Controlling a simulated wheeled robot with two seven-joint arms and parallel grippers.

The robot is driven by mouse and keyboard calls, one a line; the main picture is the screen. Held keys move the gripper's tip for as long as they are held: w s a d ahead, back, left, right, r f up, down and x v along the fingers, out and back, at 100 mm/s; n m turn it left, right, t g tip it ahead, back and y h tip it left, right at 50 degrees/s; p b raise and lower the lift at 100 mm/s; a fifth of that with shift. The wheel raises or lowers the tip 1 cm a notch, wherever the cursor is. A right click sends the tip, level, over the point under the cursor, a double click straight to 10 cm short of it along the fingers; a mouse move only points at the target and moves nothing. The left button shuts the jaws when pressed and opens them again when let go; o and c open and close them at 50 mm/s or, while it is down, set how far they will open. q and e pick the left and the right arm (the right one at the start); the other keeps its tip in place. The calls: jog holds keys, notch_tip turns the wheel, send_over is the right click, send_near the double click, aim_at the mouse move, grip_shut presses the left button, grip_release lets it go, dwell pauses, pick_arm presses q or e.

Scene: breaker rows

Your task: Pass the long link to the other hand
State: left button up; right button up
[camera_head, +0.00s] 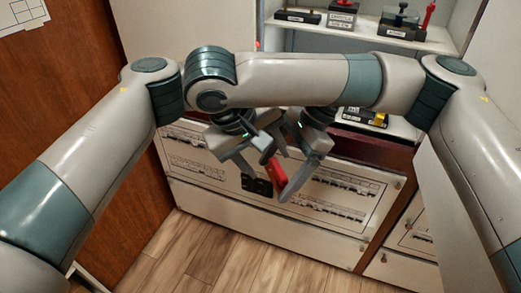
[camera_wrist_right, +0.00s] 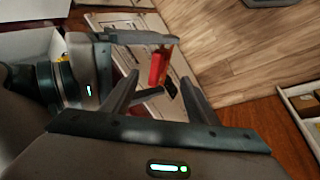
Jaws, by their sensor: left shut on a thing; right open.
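The long link is a red bar (camera_head: 271,173) in front of the breaker panel. My left gripper (camera_head: 282,170), right of and lower than the other gripper, is shut on it. In the right wrist view the red link (camera_wrist_right: 156,69) sits between the left gripper's fingers, with an orange-red strip beside it. My right gripper (camera_wrist_right: 161,76) is open. In that view the link appears between its two fingers; I cannot tell whether they touch it. In the head view the right gripper (camera_head: 256,157) is just left of the link. My forearm hides parts of both wrists.
The cabinet front behind carries rows of breakers (camera_head: 340,180) and a small black block (camera_head: 257,186) close to the grippers. A shelf (camera_head: 355,35) at the upper right holds labelled stands and a red-topped part. A wooden wall is at left. The wood floor (camera_head: 215,265) below is clear.

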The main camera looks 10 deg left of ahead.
aim_at(275, 172)
jog(key=x, duration=0.8)
jog(key=shift+f, duration=0.1)
jog(key=c, duration=1.2)
pick_arm(q)
jog(key=o, duration=1.1)
pick_arm(e)
grip_shut()
